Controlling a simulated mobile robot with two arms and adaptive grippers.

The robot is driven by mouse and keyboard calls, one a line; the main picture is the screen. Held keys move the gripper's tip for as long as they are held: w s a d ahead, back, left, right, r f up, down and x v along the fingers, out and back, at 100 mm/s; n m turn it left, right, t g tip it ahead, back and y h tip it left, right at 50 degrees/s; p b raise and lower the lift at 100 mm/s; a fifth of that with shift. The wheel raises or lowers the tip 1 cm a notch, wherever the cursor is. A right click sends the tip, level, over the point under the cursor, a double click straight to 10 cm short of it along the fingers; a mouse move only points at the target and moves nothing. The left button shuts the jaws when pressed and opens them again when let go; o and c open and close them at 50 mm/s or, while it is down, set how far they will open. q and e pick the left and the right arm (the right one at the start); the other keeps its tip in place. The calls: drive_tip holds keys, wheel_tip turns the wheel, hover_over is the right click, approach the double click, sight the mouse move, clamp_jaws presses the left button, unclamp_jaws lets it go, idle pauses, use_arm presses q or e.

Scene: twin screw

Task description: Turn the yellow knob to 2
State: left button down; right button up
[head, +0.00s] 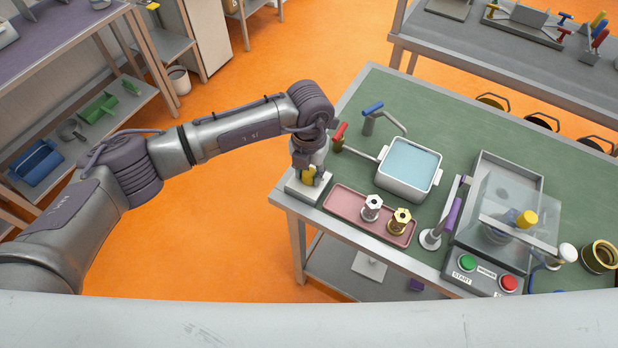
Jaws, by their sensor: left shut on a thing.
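The yellow knob (308,174) stands on a pale square base (304,193) at the near left corner of the green-topped table. My left gripper (310,174) reaches down over it from above and is shut on it. The fingers hide much of the knob, and I cannot read any number marks or its setting. My right gripper is not in view.
Right of the knob, a pink tray (345,205) holds a silver and a brass fitting. Behind it stand a basin (408,190) and taps with red and blue handles. Further right is a machine with a clear cover, a yellow cap (526,219) and green and red buttons.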

sight(309, 172)
use_arm(q)
drive_tip(key=m+b, duration=0.4)
drive_tip(key=b, duration=0.1)
drive_tip(key=m+b, duration=0.2)
drive_tip(key=b, duration=0.1)
drive_tip(key=shift+w+f, duration=0.1)
drive_tip(key=shift+f, duration=0.15)
drive_tip(key=shift+r+m+b, duration=0.25)
drive_tip(key=shift+m+b, duration=0.75)
drive_tip(key=shift+b, duration=0.3)
drive_tip(key=c, duration=0.8)
unclamp_jaws()
drive_tip(key=shift+o, duration=0.2)
wheel_tip(309, 172, up, 12)
